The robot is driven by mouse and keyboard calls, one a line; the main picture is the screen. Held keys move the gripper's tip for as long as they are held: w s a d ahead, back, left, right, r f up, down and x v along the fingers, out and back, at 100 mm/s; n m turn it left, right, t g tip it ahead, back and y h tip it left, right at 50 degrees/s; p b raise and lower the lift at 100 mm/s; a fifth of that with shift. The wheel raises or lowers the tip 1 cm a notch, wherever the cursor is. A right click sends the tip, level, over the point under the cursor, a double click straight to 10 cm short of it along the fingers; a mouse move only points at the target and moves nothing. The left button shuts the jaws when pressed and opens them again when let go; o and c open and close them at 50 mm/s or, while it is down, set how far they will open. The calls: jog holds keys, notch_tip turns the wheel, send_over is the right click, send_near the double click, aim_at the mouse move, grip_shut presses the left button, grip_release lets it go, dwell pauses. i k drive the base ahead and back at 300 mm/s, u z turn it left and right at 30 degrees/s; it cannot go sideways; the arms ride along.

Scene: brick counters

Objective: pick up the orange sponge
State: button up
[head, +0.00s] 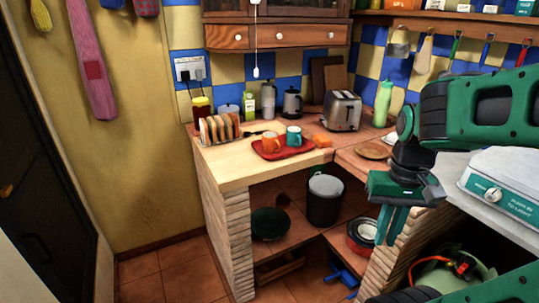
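A small orange block, which looks like the orange sponge (321,140), lies on the wooden counter (225,172) just right of the red tray. My gripper (390,238) points down at the right, in front of the counter's corner. It is nearer to the camera than the sponge, to its right and lower in the picture, and apart from it. Its green fingers look close together, but I cannot tell whether they are open or shut. No object shows between them.
A red tray (268,155) holds an orange mug (271,144) and a teal mug (293,136). A toaster (342,111) stands behind the sponge, a round wooden board (372,151) to its right. A toast rack (219,129) stands left. The counter's front left is clear.

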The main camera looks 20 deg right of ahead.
aim_at(322, 140)
jog(key=k, duration=0.55)
jog(key=u, duration=0.2)
jog(key=i, duration=1.05)
jog(key=z, duration=0.65)
jog(key=i, duration=0.85)
jog(key=z, duration=0.55)
